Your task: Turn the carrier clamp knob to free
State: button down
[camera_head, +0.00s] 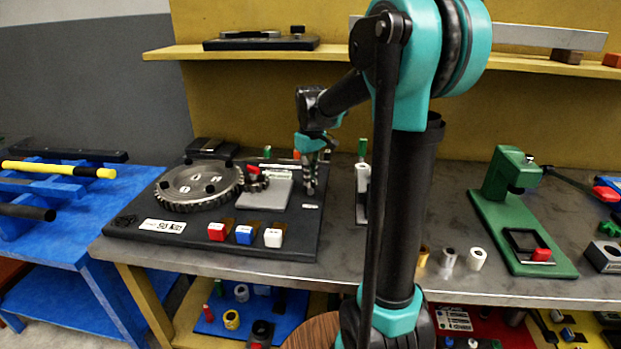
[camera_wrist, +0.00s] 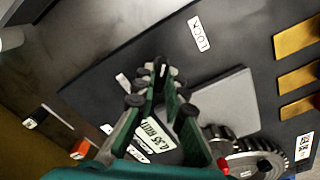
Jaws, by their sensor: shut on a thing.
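The black board of the positioner (camera_head: 135,232) lies on the grey bench, with a large toothed disc (camera_head: 198,184) at its left. A small gear with a red part (camera_head: 254,178) meshes or nearly meshes with it. My gripper (camera_head: 311,188) points down at the board's right side, beside the grey plate (camera_head: 268,194). In the wrist view, my gripper (camera_wrist: 160,72) is closed around a small dark part, which I take as the clamp knob; the fingers mostly hide it, and its turn angle cannot be told. The grey plate also shows there (camera_wrist: 228,100), right of the fingers.
Red (camera_head: 216,231), blue (camera_head: 244,234) and white (camera_head: 273,237) blocks sit at the board's front. A white upright piece (camera_head: 362,190) stands right of the gripper. A green stand (camera_head: 520,215) is further right. A shelf (camera_head: 280,50) runs behind.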

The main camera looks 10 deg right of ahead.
jog(key=n, duration=0.4)
jog(key=shift+n, duration=2.2)
jog(key=c, duration=1.6)
grip_release()
jog(key=shift+r, duration=0.1)
notch_tip(320, 180, up, 12)
jog(key=shift+f, duration=0.1)
